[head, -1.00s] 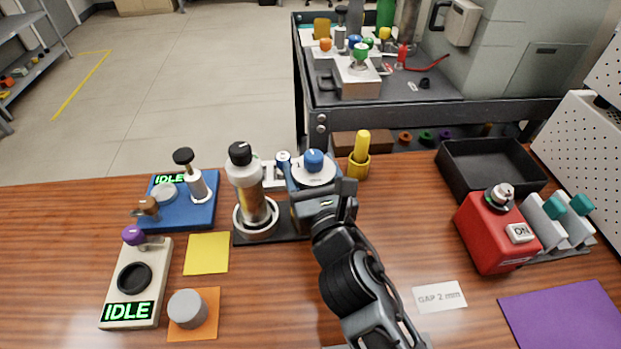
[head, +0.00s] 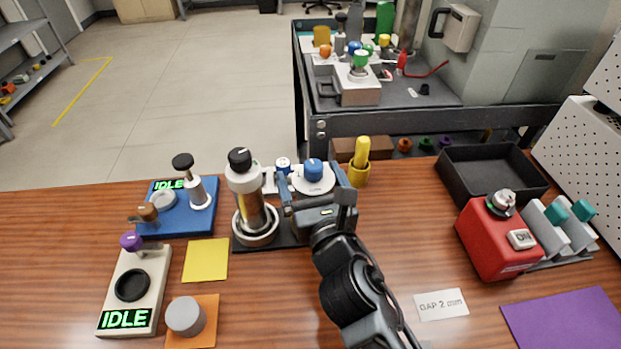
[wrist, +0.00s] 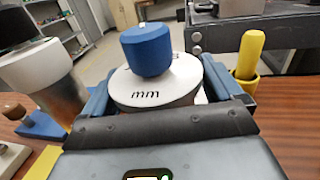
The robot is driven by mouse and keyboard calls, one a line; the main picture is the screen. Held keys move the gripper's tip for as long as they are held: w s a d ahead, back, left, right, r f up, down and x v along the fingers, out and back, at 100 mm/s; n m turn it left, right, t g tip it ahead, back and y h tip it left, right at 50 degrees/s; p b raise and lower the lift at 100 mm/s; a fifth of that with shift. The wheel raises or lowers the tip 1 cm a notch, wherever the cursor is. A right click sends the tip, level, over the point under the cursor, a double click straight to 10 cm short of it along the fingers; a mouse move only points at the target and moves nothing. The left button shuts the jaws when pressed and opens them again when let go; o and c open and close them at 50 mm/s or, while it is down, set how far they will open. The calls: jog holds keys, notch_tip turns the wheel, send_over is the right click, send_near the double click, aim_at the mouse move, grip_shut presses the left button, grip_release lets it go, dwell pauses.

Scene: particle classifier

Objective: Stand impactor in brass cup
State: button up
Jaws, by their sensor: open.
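A yellow rod (head: 362,151), which looks like the impactor, stands upright in a brass-yellow cup (head: 359,175) at the table's back edge. Both also show at the right of the wrist view, as the rod (wrist: 250,52) and the cup (wrist: 246,84). My gripper (head: 316,187) is left of the cup and apart from it. Its blue fingers are open, one on each side of a white dial (wrist: 150,92) with a blue knob (wrist: 146,50) and the marking "mm". I cannot tell whether the fingers touch the dial.
A tall cylinder with a black knob (head: 241,180) stands close left of my gripper. A black tray (head: 490,172) and red box (head: 497,238) are at the right. A blue station (head: 178,210) and beige "IDLE" device (head: 134,290) are at the left. The table right of my gripper is mostly clear.

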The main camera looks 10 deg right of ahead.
jog(key=shift+s, duration=0.35)
jog(key=s+d+b, duration=0.1)
jog(key=s+d, duration=0.1)
jog(key=s, duration=0.9)
jog(key=shift+s+r, duration=0.1)
